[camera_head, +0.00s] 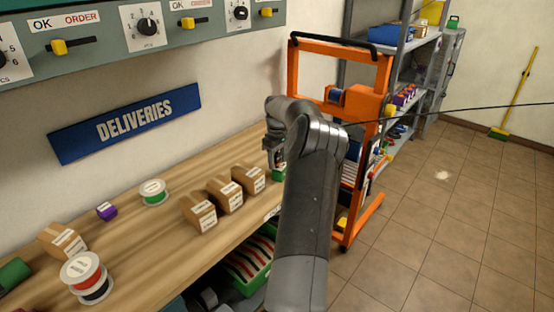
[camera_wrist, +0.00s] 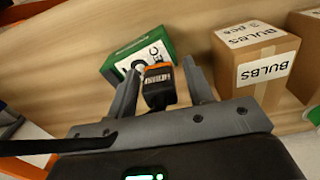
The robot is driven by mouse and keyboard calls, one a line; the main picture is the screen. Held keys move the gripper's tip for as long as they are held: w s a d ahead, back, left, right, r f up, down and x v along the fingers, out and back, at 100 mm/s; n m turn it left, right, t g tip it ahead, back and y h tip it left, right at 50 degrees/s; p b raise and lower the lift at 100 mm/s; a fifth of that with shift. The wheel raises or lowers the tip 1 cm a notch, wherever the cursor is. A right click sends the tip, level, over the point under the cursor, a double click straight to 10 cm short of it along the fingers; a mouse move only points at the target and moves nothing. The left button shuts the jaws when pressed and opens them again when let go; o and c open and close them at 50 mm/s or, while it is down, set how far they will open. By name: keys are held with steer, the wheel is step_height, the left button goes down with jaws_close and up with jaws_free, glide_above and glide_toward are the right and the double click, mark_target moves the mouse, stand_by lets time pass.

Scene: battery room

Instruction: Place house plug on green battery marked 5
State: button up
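The plug, black with an orange band and a pale marking too small to read (camera_wrist: 160,86), sits between the two fingers of my gripper (camera_wrist: 162,66) in the wrist view. The fingers look shut on its sides, though a narrow gap seems to show at the right. A green battery (camera_wrist: 150,47) with a white label lies just beyond the plug, which covers part of it. I cannot tell whether they touch. In the head view, the green battery (camera_head: 279,172) peeks out beneath my gripper (camera_head: 273,162), at the far end of the bench; the plug is hidden there.
Cardboard boxes (camera_head: 230,195) stand left of my gripper; in the wrist view, a BULBS box (camera_wrist: 258,68) is close to the right finger. A dark cable (camera_head: 450,109) runs rightward from behind my arm. An orange trolley (camera_head: 339,55) stands beyond the wooden bench (camera_head: 140,240).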

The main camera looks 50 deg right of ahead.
mark_target(277, 153)
step_height(277, 153, up, 12)
steer(key=shift+r, duration=0.1)
steer(key=w+a+r+n+h, duration=0.15)
steer(key=a+r, duration=0.25)
steer(key=a, duration=0.5)
steer(key=w+a+r+m, duration=0.1)
steer(key=w+a+r, duration=0.25)
steer(key=a, duration=0.45)
steer(key=s+a+r+t, duration=0.1)
steer(key=s+a+r, duration=0.1)
steer(key=a, duration=0.6)
steer(key=s+a+r+t, duration=0.1)
steer(key=a+r, duration=0.2)
steer(key=a, duration=0.5)
steer(key=s+a+t, duration=0.1)
steer(key=s+a, duration=1)
steer(key=a, duration=0.3)
steer(key=s+a+f+t, duration=0.1)
steer(key=s+a+f, duration=0.3)
steer(key=s, duration=0.2)
steer(key=s+a+f+t+y, duration=0.1)
steer(key=s+a+f, duration=0.3)
steer(key=s, duration=0.3)
steer(key=shift+s+t, duration=0.15)
steer(key=shift+t, duration=0.15)
